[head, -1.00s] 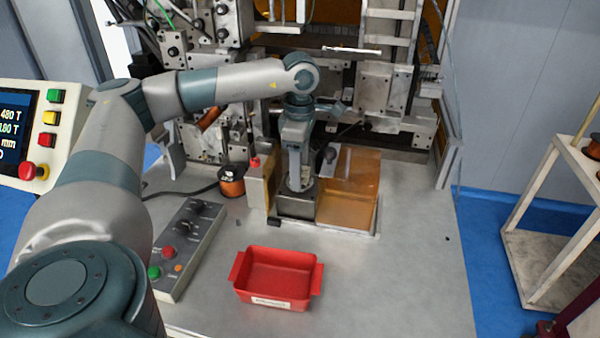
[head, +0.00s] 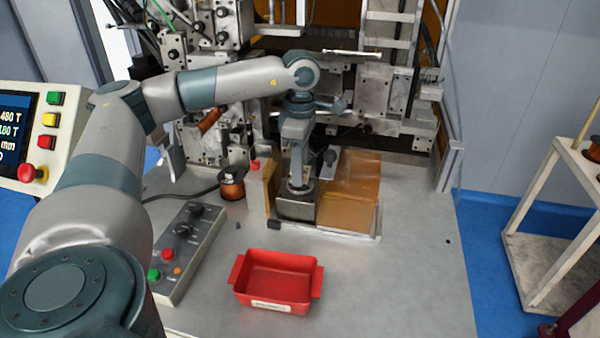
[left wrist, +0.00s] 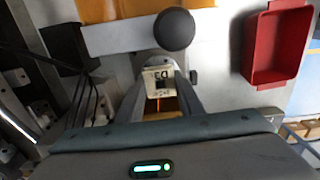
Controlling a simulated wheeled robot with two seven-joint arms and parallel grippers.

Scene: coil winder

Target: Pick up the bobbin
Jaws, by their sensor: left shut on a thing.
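My left gripper (head: 296,208) points straight down at the left part of the amber-topped fixture (head: 352,190) on the machine table. In the left wrist view, my left gripper (left wrist: 160,78) is shut on a small pale square piece with dark printed marks, which looks like the bobbin (left wrist: 158,72). In the head view the gripper hides this piece. I cannot tell whether it still touches the fixture. My right gripper is not in view.
A red tray (head: 277,285) stands empty in front. A button box (head: 186,248) lies to its left, and a copper spool (head: 231,184) stands behind that. The winding machine (head: 385,95) rises close behind the arm. The table's right front is clear.

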